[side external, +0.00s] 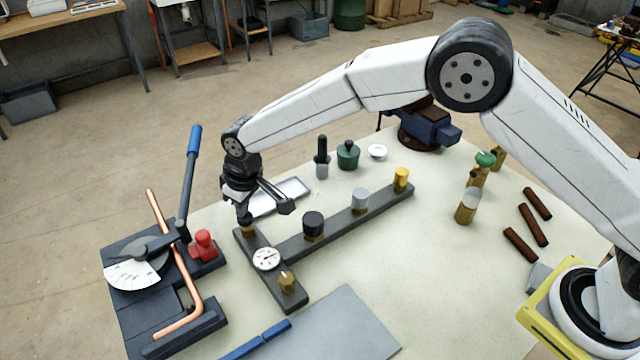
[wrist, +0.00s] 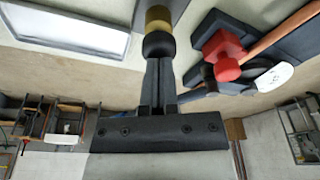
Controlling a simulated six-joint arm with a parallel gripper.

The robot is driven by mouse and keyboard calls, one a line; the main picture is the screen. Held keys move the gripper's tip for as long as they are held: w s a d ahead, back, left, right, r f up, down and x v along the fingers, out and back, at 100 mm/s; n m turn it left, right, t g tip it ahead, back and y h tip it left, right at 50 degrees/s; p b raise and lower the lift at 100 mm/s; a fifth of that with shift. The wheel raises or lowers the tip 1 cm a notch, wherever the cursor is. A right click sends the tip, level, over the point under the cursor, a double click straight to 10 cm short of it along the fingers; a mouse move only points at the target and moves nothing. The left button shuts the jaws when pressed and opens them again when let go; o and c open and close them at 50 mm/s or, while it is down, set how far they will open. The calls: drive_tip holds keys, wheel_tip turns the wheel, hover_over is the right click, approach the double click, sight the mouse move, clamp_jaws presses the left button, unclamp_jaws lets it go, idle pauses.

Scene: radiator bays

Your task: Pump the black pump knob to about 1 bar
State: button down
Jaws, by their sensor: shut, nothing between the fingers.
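A black knob (wrist: 159,45) on a brass collar (wrist: 158,18) shows right at my fingertips in the wrist view. In the side external view its brass collar (side external: 248,231) stands at the far end of the short dark crossbar, directly under my gripper (side external: 244,217). My gripper is shut, points down and holds nothing; its tips appear to touch the knob's top. How far the knob is pressed cannot be told. A white round gauge (side external: 266,259) sits mid-crossbar; its reading is too small to tell. Another black knob (side external: 313,223) stands on the long bar.
A brass valve (side external: 286,282) stands at the crossbar's near end. Grey (side external: 360,200) and yellow (side external: 401,179) knobs stand along the bar. A pipe bender with a copper pipe (side external: 181,265) and red block (side external: 204,245) is close left. A light tray (side external: 279,197) lies behind.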

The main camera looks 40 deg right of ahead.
drive_tip(key=shift+f, duration=0.1)
drive_tip(key=shift+w+v, duration=0.15)
drive_tip(key=shift+v, duration=0.75)
drive_tip(key=shift+w+v, duration=0.15)
drive_tip(key=shift+v, duration=0.75)
drive_tip(key=shift+a, duration=0.2)
drive_tip(key=w+v, duration=0.1)
drive_tip(key=v, duration=0.5)
drive_tip(key=shift+a+r, duration=0.25)
drive_tip(key=shift+r, duration=0.3)
drive_tip(key=shift+f, duration=0.1)
drive_tip(key=shift+s+d+x, duration=0.1)
drive_tip(key=shift+s+x, duration=0.1)
drive_tip(key=shift+x, duration=0.85)
drive_tip(key=shift+s+d+x, duration=0.1)
drive_tip(key=shift+s+x, duration=0.05)
drive_tip(key=shift+x, duration=0.9)
drive_tip(key=shift+s+d+x, duration=0.15)
drive_tip(key=shift+s+x, duration=0.05)
drive_tip(key=shift+x, duration=0.85)
drive_tip(key=shift+f, duration=0.2)
drive_tip(key=shift+x, duration=0.8)
